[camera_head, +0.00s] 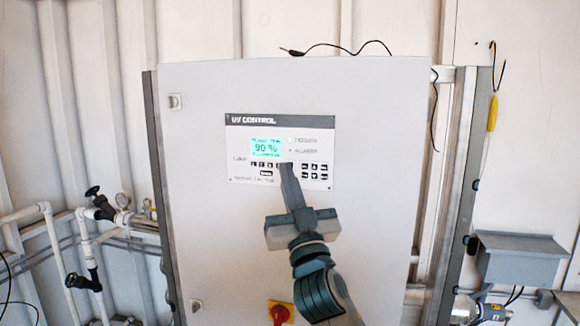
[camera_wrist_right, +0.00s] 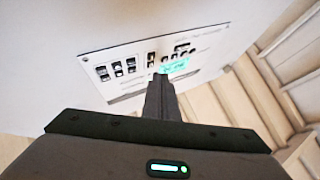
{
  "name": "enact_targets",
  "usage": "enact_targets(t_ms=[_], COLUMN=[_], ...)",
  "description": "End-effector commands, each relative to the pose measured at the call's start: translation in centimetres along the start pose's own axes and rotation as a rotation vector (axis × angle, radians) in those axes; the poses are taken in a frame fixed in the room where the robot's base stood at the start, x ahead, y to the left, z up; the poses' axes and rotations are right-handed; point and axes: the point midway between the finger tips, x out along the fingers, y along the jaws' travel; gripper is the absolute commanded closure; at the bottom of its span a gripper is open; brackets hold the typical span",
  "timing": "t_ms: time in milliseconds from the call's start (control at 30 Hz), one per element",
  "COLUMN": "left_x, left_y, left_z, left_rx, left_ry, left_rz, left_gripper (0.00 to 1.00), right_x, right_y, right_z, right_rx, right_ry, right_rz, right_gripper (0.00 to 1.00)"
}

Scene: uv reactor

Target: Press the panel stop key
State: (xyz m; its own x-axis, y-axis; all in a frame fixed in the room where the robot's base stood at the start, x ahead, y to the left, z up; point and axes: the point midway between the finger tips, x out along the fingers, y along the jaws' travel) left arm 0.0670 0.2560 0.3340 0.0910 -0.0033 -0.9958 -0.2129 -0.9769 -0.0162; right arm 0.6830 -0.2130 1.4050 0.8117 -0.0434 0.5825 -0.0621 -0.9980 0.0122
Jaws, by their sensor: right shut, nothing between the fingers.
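The UV control panel (camera_head: 248,180) is set in the front of a large light grey cabinet (camera_head: 370,120). Its green screen (camera_head: 266,147) reads 90 %. A row of small dark keys sits under the screen, and another group of keys (camera_head: 314,170) is to the right. My right gripper (camera_head: 286,166) is shut and empty, its tips at the panel just right of the row under the screen. The fingers hide part of the panel there. In the right wrist view the shut fingertips (camera_wrist_right: 160,78) are over the panel (camera_wrist_right: 118,92); contact cannot be told. I cannot read which key is stop. My left gripper is not in view.
A red and yellow rotary switch (camera_head: 281,313) is low on the cabinet. Pipes with black valve handles (camera_head: 100,205) are at the left. A grey box (camera_head: 520,258) is at the right. A loose black cable (camera_head: 345,48) lies on the cabinet top.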

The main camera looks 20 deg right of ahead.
Motion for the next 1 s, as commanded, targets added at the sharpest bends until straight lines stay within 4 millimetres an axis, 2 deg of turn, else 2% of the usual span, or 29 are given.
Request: enact_targets(t_ms=[1000], left_x=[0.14], left_y=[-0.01], left_z=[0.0], left_rx=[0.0], left_ry=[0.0], left_rz=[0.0], left_gripper=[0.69], right_x=[0.61], right_y=[0.43], right_z=[0.4], right_rx=[0.0], right_ry=[0.0], right_rz=[0.0], right_gripper=[1.0])
